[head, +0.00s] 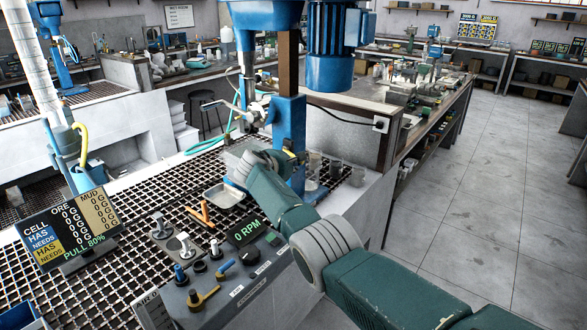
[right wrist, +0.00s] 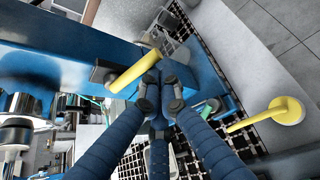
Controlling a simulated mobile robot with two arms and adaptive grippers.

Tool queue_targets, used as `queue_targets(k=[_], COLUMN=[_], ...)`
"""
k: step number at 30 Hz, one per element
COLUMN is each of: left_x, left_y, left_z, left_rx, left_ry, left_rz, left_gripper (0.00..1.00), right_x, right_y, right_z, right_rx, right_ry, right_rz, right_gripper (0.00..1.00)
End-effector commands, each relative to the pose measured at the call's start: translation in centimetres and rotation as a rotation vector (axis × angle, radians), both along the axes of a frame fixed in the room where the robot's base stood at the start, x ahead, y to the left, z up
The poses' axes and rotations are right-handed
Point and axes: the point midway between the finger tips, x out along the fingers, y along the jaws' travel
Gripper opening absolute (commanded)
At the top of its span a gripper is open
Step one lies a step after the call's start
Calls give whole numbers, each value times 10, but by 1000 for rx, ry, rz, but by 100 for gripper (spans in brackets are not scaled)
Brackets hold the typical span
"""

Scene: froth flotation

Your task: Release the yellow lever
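A yellow lever (right wrist: 132,70) sticks out from a blue machine column in the right wrist view. A small bit of yellow, probably this lever, shows at the column (head: 290,152) in the head view. My right gripper (right wrist: 160,92) has its blue fingers drawn towards each other, with grey tips close to the lever's free end. A small gap shows between the tips, and nothing is clearly clamped there. I cannot tell whether a tip touches the lever. In the head view my right arm hides most of this hand. My left gripper is not in view.
A metal tray (head: 224,195) and orange tools (head: 199,214) lie on the grating. Grey cups (head: 336,169) stand right of the column. Open floor (head: 460,200) lies at the right.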

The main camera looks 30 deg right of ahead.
Motion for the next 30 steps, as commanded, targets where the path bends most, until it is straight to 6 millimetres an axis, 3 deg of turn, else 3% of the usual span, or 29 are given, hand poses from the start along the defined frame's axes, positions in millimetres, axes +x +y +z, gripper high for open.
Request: queue_targets(k=[9, 30], left_x=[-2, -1], left_y=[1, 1], left_z=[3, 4], left_rx=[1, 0], left_ry=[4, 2], left_rz=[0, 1], left_gripper=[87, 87], right_x=[3, 3], right_y=[0, 0], right_z=[12, 12], right_rx=[-3, -3], right_ry=[-4, -4], right_rz=[-1, -1], right_gripper=[0, 0])
